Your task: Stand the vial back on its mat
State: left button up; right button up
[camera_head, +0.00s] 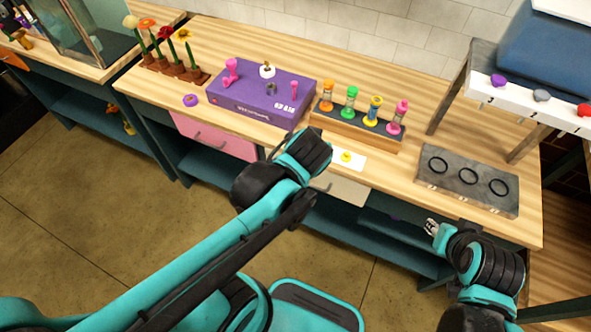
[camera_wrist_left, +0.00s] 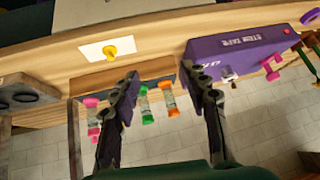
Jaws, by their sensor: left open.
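Several hourglass-shaped vials stand upright on a dark strip in a wooden rack (camera_head: 350,134): an orange vial (camera_head: 327,95), a green vial (camera_head: 349,99), a yellow-and-blue vial (camera_head: 374,110) and a pink vial (camera_head: 397,118). I cannot tell which one the task means. A white mat-like card (camera_head: 330,151) with a yellow knob-like piece (camera_head: 346,157) lies in front of the rack. My left gripper (camera_wrist_left: 160,62) is open and empty in front of the rack; its left finger partly hides the vials there. My right gripper (camera_head: 432,228) is by the front edge; its fingers are too small to judge.
A purple box (camera_head: 262,98) with pink pieces stands left of the rack. A grey tray (camera_head: 468,180) with black rings lies to the right, below a raised shelf (camera_head: 535,112) with colored knobs. Potted flowers (camera_head: 170,65) stand far left. Bare wood lies between rack and tray.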

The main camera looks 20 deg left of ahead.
pick_arm(q)
jog(key=s+f+m+h, duration=0.1)
jog(key=s+h, duration=0.1)
jog(key=s, duration=0.6)
jog(key=shift+a+m, duration=0.25)
jog(key=shift+m, duration=0.05)
jog(key=shift+f, duration=0.1)
